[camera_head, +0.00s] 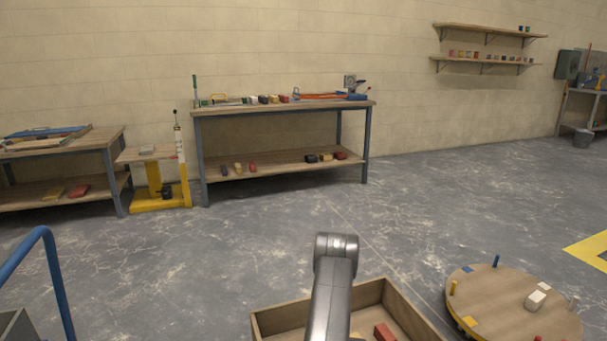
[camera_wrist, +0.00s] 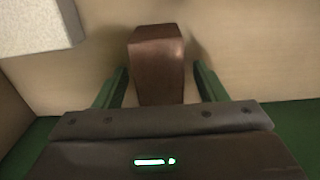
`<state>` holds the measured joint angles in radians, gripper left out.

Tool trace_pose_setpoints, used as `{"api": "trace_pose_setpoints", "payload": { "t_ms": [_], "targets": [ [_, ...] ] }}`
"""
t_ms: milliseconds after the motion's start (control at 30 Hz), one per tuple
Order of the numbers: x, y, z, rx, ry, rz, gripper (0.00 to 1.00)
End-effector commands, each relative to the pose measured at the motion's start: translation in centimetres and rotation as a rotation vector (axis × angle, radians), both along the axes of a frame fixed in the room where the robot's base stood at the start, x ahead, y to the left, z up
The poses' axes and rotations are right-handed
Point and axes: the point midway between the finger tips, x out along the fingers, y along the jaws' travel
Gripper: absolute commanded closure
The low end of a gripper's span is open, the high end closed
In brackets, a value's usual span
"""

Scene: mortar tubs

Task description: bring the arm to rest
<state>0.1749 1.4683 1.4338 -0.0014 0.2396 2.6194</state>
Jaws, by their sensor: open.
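My arm (camera_head: 334,275) reaches down into the open wooden box at the bottom of the head view; my gripper is hidden there. In the wrist view my gripper (camera_wrist: 160,80) is open, with one green finger on each side of a dark reddish-brown block (camera_wrist: 157,60). Narrow gaps show between the block and both fingers. The block rests on a pale wooden floor, seemingly that of the box.
The wooden box (camera_head: 402,302) also holds a red block (camera_head: 384,332). A pale grey block (camera_wrist: 35,25) is at the upper left of the wrist view. A round wooden table (camera_head: 500,297) stands to the right. A workbench (camera_head: 290,108) is against the wall; open floor lies between.

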Motion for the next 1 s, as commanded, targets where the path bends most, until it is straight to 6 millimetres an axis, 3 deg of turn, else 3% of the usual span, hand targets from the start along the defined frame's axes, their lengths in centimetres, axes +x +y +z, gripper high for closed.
{"api": "trace_pose_setpoints", "payload": {
  "t_ms": [67, 733, 800, 1000],
  "targets": [
    [0.1, 0.0, 0.4, 0.0, -0.002, 0.0, 0.35],
    [0.1, 0.0, 14.0, 0.0, -0.002, 0.0, 0.35],
    [-0.1, 0.0, 11.4, 0.001, 0.004, 0.0, 0.35],
    [-0.1, 0.0, 7.4, 0.0, 0.002, 0.0, 0.35]
  ]
}}
